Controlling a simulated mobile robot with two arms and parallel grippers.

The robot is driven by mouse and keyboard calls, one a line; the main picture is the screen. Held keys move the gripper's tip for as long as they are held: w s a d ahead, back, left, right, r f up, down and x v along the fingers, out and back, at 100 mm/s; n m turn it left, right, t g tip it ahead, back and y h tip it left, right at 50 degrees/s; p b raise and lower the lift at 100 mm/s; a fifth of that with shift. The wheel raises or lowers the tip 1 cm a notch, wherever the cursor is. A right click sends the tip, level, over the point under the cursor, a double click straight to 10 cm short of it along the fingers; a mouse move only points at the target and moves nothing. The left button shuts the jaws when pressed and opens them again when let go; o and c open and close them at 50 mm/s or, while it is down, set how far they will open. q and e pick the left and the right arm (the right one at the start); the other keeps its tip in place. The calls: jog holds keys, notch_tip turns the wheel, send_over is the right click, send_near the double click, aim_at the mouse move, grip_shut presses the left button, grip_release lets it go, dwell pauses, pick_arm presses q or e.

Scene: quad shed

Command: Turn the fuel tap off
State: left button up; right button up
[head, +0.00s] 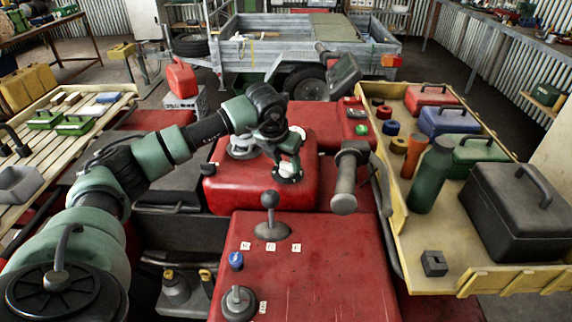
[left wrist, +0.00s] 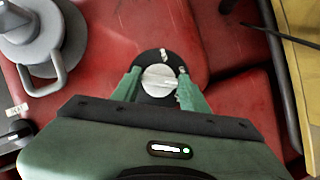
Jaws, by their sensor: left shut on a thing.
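The fuel tap shows in the left wrist view as a round silver knob (left wrist: 160,80) on a black round plate set in red bodywork. A small pale mark is on the plate above the knob. My left gripper (left wrist: 158,84) has its two green fingers on either side of the knob, shut on it. In the head view my left gripper (head: 288,172) points down at the red tank's top. The tap there is mostly hidden by the gripper, with a pale rim showing. My right gripper is not in view.
A grey cap with a loop handle (left wrist: 32,38) stands close by on the red body. A gear lever (head: 270,215), a grey dial (head: 238,303) and a handlebar grip (head: 345,180) are near. A yellow tray (head: 400,225) with boxes is at right.

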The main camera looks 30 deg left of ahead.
pick_arm(q)
jog(key=n+y+b, duration=0.1)
jog(key=n, duration=0.1)
jog(key=n+b, duration=0.1)
jog(key=n, duration=0.2)
jog(key=shift+d+g+y, duration=0.15)
jog(key=shift+g+y, duration=0.15)
jog(key=shift+y, duration=0.1)
jog(key=shift+n, duration=0.3)
jog(key=o, duration=1.4)
jog(key=b+v, duration=0.1)
jog(key=v, duration=0.6)
jog(key=shift+d+r, duration=0.15)
jog(key=shift+r, duration=0.2)
